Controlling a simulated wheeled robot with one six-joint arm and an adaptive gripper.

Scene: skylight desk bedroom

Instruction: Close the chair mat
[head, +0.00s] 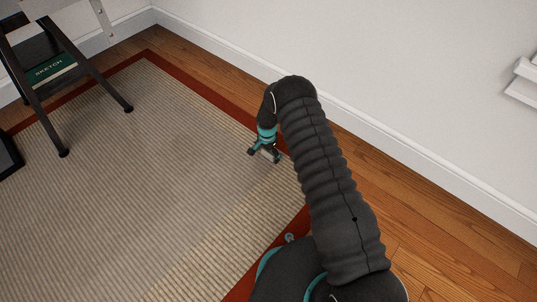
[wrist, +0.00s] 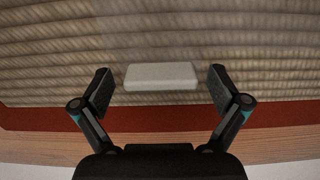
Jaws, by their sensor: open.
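A beige ribbed mat with a red-brown border (head: 150,165) lies flat on the wood floor; I cannot tell whether it is the chair mat or a rug. It also fills the upper part of the wrist view (wrist: 160,30). My gripper (head: 265,155) is low over the mat near its right border, fingers spread. In the wrist view my gripper (wrist: 160,78) is open, with a pale grey-white rectangular block (wrist: 160,76) between its fingertips. A narrow gap shows on each side of the block. Whether the block is fixed to the mat cannot be told.
A dark-legged stand (head: 92,75) holding a green sketch book (head: 52,70) is at the upper left. A dark flat object (head: 8,155) is at the left edge. A white wall with baseboard (head: 350,120) runs along the right. The mat's middle is clear.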

